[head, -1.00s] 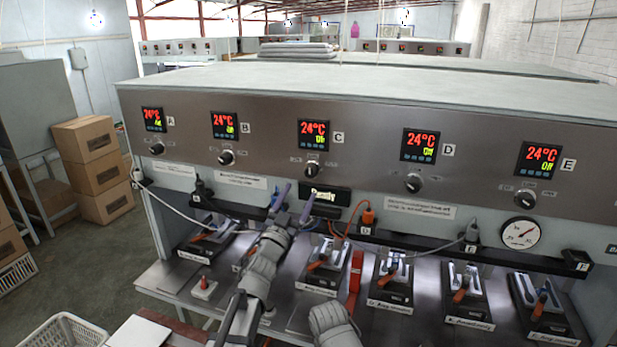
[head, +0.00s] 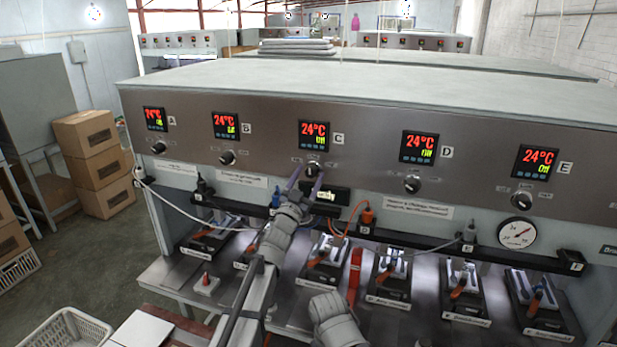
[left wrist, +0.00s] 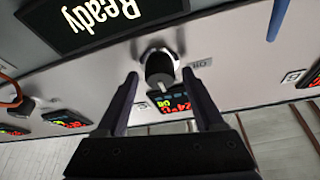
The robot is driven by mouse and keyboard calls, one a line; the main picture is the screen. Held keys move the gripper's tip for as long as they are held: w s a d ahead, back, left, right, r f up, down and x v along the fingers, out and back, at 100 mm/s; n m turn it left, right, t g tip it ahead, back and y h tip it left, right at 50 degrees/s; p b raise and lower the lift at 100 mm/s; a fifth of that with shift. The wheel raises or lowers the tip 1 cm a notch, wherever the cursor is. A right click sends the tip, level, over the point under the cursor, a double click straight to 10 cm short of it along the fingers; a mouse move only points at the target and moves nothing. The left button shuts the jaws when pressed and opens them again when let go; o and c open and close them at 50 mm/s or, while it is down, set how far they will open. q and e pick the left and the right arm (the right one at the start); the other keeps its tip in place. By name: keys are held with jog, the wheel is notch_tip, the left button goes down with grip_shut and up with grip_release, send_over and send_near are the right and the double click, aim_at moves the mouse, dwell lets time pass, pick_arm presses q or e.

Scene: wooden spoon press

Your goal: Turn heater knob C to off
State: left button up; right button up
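Heater knob C (head: 312,170) sits on the metal panel below the display marked C (head: 314,135), which reads 24°C in red. In the left wrist view the knob (left wrist: 159,68) is a dark round knob on a pale base, ahead of the fingertips. My left gripper (head: 304,180) is open, its two purple-grey fingers pointing up at the knob, one on each side in the head view. In the left wrist view the open gripper (left wrist: 160,85) has nothing between its fingers except the view of the knob. My right arm shows low in the head view; its fingers are not visible.
Knob B (head: 227,158) and knob D (head: 412,187) flank knob C along the panel. A Ready sign (head: 326,195) is just below knob C, partly covered by my left gripper. Several clamp presses (head: 388,275) stand on the bench below. An orange plug (head: 366,216) is right of the sign.

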pick_arm(q)
grip_shut()
dwell(0.3)
jog(key=shift+n, duration=0.5)
jog(key=n+y, duration=0.1)
jog(key=n, duration=0.2)
jog(key=shift+d+t+y, duration=0.1)
jog(key=shift+t+y, duration=0.3)
jog(key=n+y, duration=0.2)
jog(key=n, duration=0.2)
jog(key=shift+r+t, duration=0.1)
jog(key=shift+t, duration=0.2)
jog(key=n+y, duration=0.1)
jog(key=n, duration=0.1)
jog(key=n+y+p, duration=0.1)
jog(key=n, duration=0.1)
jog(key=shift+d+r+n+y, duration=0.1)
jog(key=shift+d+n+y, duration=0.05)
jog(key=shift+n+y, duration=0.25)
jog(key=shift+n+g+y+p, duration=0.4)
jog(key=shift+n+y+p, duration=0.5)
jog(key=shift+n, duration=1.4)
